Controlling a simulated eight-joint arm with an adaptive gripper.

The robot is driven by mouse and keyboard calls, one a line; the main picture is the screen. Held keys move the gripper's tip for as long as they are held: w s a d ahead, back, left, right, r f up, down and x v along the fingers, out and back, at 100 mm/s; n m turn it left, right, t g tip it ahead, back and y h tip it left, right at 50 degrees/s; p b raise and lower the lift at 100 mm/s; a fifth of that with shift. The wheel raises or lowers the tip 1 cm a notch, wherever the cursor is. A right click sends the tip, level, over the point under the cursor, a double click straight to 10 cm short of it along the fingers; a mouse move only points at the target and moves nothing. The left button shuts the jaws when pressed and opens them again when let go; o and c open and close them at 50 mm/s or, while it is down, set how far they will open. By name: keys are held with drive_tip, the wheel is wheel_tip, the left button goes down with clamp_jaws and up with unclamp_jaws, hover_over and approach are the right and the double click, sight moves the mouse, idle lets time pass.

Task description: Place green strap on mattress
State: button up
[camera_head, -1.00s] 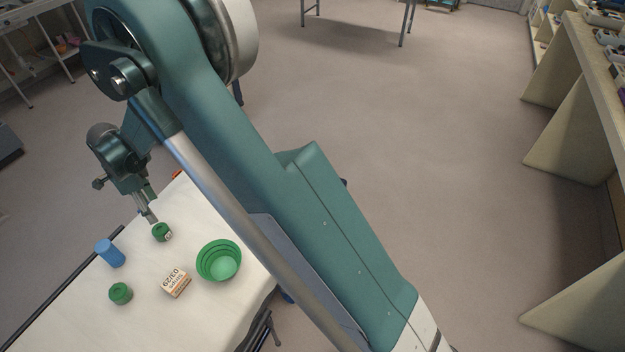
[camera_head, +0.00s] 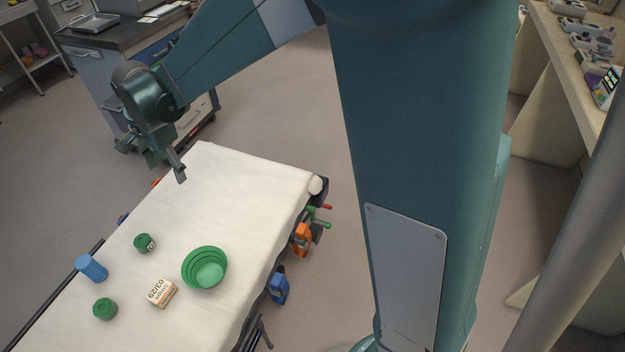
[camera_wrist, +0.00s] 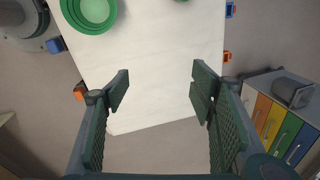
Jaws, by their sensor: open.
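The mattress (camera_head: 235,190) is a white-covered stretcher top; its end also fills the middle of the wrist view (camera_wrist: 150,50). Two small round green things lie on it: one with a pale label (camera_head: 145,243), and a plain one (camera_head: 105,309) nearer the front. Either may be the rolled green strap; I cannot tell which. My gripper (camera_head: 168,170) is open and empty, above the far left end of the mattress, apart from both.
A green ridged bowl (camera_head: 205,268), a small labelled box (camera_head: 162,293) and a blue cylinder (camera_head: 92,267) share the mattress. Orange (camera_head: 301,240) and blue (camera_head: 279,288) fittings hang along its right side. A cabinet (camera_head: 95,65) stands behind. The mattress's far half is clear.

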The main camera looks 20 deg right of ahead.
drive_tip(key=s+d+r+n+t, duration=0.1)
drive_tip(key=s+d+r+n, duration=0.2)
drive_tip(key=d, duration=0.4)
drive_tip(key=s+d+r, duration=0.4)
drive_tip(key=s+d, duration=0.1)
drive_tip(key=d, duration=0.1)
drive_tip(key=s+d+r+n+t, duration=0.1)
drive_tip(key=s+d+r+n, duration=0.2)
drive_tip(key=d, duration=0.4)
drive_tip(key=s+d+n+t, duration=0.1)
drive_tip(key=s+d+n, duration=0.1)
drive_tip(key=s+d, duration=0.5)
drive_tip(key=s+d+f+n+t+h, duration=0.1)
drive_tip(key=s+d+n+t, duration=0.1)
drive_tip(key=s+d, duration=0.4)
drive_tip(key=s+n, duration=0.1)
drive_tip(key=s, duration=0.4)
drive_tip(key=shift+d+f, duration=0.15)
drive_tip(key=shift+d, duration=0.2)
